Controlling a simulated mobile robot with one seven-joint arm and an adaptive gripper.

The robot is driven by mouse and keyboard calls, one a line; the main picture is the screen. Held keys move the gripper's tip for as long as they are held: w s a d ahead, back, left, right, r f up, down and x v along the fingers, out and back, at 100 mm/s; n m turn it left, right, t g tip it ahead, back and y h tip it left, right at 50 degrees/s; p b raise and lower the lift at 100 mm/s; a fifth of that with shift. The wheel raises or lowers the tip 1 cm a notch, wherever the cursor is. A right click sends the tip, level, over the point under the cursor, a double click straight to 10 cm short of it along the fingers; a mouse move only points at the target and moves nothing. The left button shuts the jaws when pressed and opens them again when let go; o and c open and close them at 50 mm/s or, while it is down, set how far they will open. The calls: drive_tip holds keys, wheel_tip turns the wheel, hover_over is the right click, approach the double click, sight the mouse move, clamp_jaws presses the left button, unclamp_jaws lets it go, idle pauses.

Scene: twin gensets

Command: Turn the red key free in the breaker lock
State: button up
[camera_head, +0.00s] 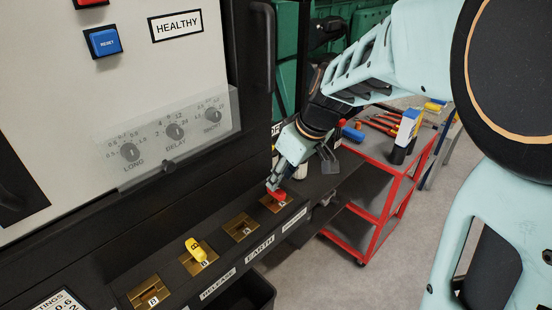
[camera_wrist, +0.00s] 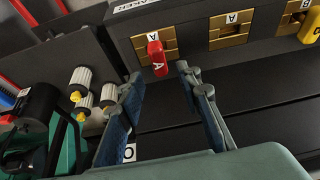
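The red key (camera_head: 277,193) marked A stands in the brass breaker lock (camera_head: 268,204), at the far end of the row of locks on the dark ledge. In the wrist view the red key (camera_wrist: 158,60) sits in its brass plate (camera_wrist: 171,31), beside a partly visible label ending in "AKER". My gripper (camera_head: 274,184) is above the red key, pointing down. In the wrist view my gripper (camera_wrist: 158,73) is open, with its fingers apart and the key between and just beyond the tips. Contact with the key cannot be told.
A yellow key (camera_head: 196,249) marked B stands in another lock; two brass locks (camera_head: 241,228) (camera_head: 143,293) hold no key. A clear cover (camera_head: 180,140) with dials juts above the ledge. A red tool trolley (camera_head: 366,170) stands right. White-and-yellow cylindrical items (camera_wrist: 80,82) show at left.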

sight(279, 195)
drive_tip(key=shift+d+f, duration=0.1)
drive_tip(key=shift+f, duration=0.1)
drive_tip(key=b+x, duration=0.4)
drive_tip(key=x, duration=0.1)
drive_tip(key=shift+w, duration=0.1)
